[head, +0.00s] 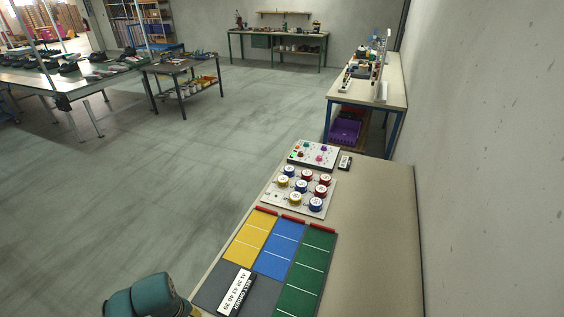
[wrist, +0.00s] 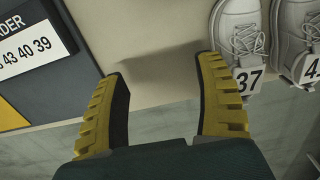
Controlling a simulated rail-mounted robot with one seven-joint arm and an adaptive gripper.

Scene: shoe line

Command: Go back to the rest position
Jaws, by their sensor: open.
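My gripper (wrist: 162,110) is open and empty in the wrist view, with its two yellow ridged fingers apart over the table edge. The right finger is close to a white shoe (wrist: 236,35) labelled 37; I cannot tell whether they touch. In the head view a teal part of my arm (head: 143,297) shows at the bottom left, beside the table's left edge. The fingers are not clear there.
The work table (head: 375,225) holds yellow, blue and green lanes (head: 285,247), an order card (head: 236,291), a board of numbered discs (head: 301,190) and a control panel (head: 314,155). Another white shoe (wrist: 296,40) stands at right. The table's right side is clear.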

